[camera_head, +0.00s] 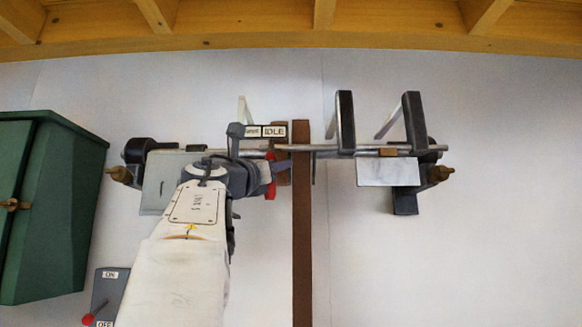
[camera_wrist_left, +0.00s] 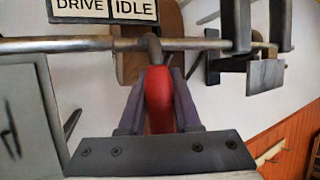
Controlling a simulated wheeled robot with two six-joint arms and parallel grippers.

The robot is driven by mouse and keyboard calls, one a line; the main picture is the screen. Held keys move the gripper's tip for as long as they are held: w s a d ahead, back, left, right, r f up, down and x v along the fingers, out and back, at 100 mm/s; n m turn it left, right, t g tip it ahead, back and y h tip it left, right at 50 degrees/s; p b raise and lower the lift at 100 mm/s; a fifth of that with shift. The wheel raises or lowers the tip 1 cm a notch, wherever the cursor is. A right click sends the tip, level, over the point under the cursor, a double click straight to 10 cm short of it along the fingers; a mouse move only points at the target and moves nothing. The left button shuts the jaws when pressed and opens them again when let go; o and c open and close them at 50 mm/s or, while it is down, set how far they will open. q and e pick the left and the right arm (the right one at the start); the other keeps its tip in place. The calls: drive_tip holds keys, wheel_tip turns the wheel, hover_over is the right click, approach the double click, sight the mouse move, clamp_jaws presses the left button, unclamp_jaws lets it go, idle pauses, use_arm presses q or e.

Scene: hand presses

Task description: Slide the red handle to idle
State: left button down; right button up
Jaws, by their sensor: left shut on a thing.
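The red handle (camera_head: 271,180) hangs from a horizontal metal rod (camera_head: 340,147). In the left wrist view the red handle (camera_wrist_left: 158,98) stands between the two fingers of my left gripper (camera_wrist_left: 158,88), which is shut on it. A dark collar (camera_wrist_left: 150,46) joins its top to the rod. In the head view my left gripper (camera_head: 272,171) reaches the handle from the left and partly covers it. The label plate (camera_head: 264,131) above the rod reads DRIVE and IDLE, with DRIVE partly hidden. The handle is below the IDLE half. My right gripper is not in view.
A brown vertical post (camera_head: 301,230) stands just right of the handle. Two dark upright bars (camera_head: 345,120) (camera_head: 413,118) and a pale plate (camera_head: 388,172) are further right. A green cabinet (camera_head: 45,210) and a switch box (camera_head: 107,295) with ON and OFF labels are at the left.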

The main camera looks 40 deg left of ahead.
use_arm(q)
drive_tip(key=shift+d, duration=0.15)
drive_tip(key=c, duration=0.8)
unclamp_jaws()
drive_tip(key=shift+c, duration=0.2)
drive_tip(key=shift+o, duration=1.2)
drive_tip(key=shift+w+d, duration=0.15)
drive_tip(key=shift+w, duration=0.05)
drive_tip(key=shift+s, duration=0.1)
drive_tip(key=shift+a, duration=0.2)
drive_tip(key=b+v, duration=0.6)
drive_tip(key=v, duration=0.4)
drive_tip(key=shift+s+b, duration=0.25)
drive_tip(key=shift+b, duration=0.05)
drive_tip(key=shift+d, duration=0.1)
